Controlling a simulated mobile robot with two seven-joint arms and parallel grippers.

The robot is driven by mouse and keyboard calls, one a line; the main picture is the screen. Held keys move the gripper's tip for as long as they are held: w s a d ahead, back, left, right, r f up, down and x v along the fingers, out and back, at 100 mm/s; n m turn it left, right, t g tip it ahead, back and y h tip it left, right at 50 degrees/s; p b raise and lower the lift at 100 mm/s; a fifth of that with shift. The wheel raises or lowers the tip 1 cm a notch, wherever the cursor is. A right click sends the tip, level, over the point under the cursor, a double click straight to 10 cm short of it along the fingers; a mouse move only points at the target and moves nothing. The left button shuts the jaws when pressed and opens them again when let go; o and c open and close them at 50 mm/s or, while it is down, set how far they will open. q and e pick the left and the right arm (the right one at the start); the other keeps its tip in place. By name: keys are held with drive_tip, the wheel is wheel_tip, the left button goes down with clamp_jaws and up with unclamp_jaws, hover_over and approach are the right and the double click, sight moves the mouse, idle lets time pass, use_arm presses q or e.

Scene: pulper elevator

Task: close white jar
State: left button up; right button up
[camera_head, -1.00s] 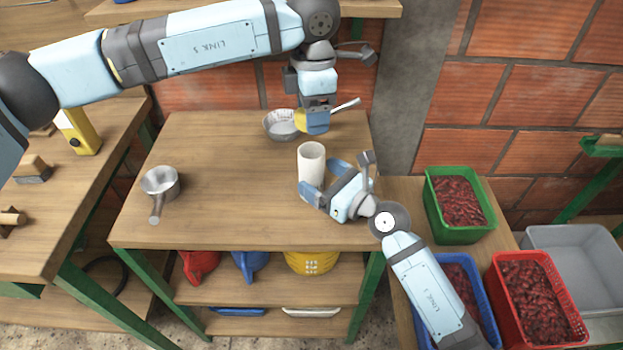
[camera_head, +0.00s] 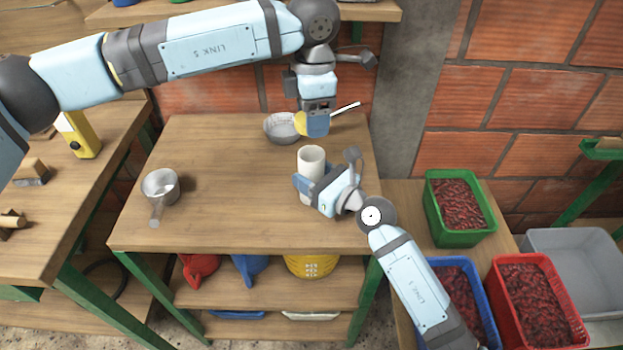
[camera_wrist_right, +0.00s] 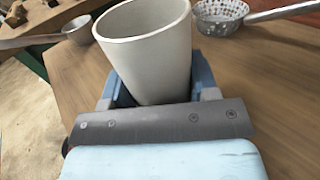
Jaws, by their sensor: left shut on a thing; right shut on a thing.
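The white jar (camera_head: 311,163) stands upright on the wooden table, its top open. In the right wrist view the jar (camera_wrist_right: 150,55) stands between my blue fingers, with no lid on its rim. My right gripper (camera_head: 313,181) is shut on the jar's side, low down. My left gripper (camera_head: 316,124) points down above the back of the table, beyond the jar. It is shut on a yellow rounded thing (camera_head: 300,123), which is partly hidden by the fingers; I cannot tell for sure that it is a lid.
A metal strainer (camera_head: 281,127) with a handle lies at the back, behind my left gripper. A metal pot (camera_head: 160,184) stands at the table's left. Green (camera_head: 481,232), red (camera_head: 498,292) and blue (camera_head: 484,305) crates stand at right. The table's middle is clear.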

use_arm(q)
hover_over(313, 149)
drive_tip(key=s, duration=0.2)
drive_tip(key=shift+s+f, duration=0.1)
drive_tip(key=shift+f, duration=2.4)
drive_tip(key=shift+f, duration=0.9)
drive_tip(key=shift+f, duration=0.6)
